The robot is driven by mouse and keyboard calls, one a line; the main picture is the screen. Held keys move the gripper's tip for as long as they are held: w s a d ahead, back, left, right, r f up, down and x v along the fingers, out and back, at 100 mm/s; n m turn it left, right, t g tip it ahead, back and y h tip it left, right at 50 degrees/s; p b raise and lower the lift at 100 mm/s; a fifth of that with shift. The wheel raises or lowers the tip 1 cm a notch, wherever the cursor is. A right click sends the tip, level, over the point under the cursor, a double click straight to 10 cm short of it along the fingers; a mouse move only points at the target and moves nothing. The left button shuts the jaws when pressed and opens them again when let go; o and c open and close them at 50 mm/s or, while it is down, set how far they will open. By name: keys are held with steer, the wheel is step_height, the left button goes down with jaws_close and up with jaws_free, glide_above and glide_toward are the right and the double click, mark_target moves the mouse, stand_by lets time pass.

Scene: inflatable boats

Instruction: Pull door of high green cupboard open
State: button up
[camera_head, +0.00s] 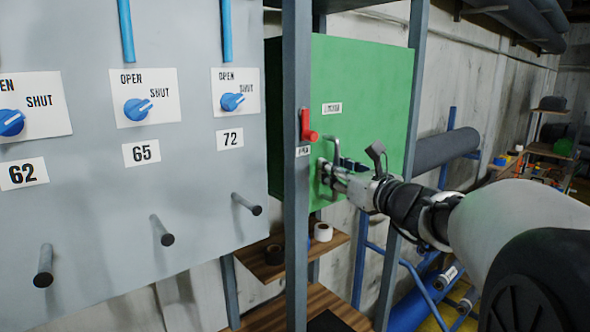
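The high green cupboard (362,90) stands between grey metal posts, right of the grey panel. Its door looks closed. A metal handle (334,148) sits on the left part of the door. My gripper (326,172) reaches in from the right, with its fingertips at the handle's lower part. I cannot tell whether the fingers are closed around the handle or only beside it. My wrist and arm fill the lower right.
A grey post (297,120) with a red lever (307,125) stands just left of the handle. The grey panel (190,190) carries blue knobs and protruding pegs. A wooden shelf (262,266) with tape rolls is below. A dark roll (446,148) lies right of the cupboard.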

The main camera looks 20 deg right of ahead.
jaws_close()
stand_by(0.6)
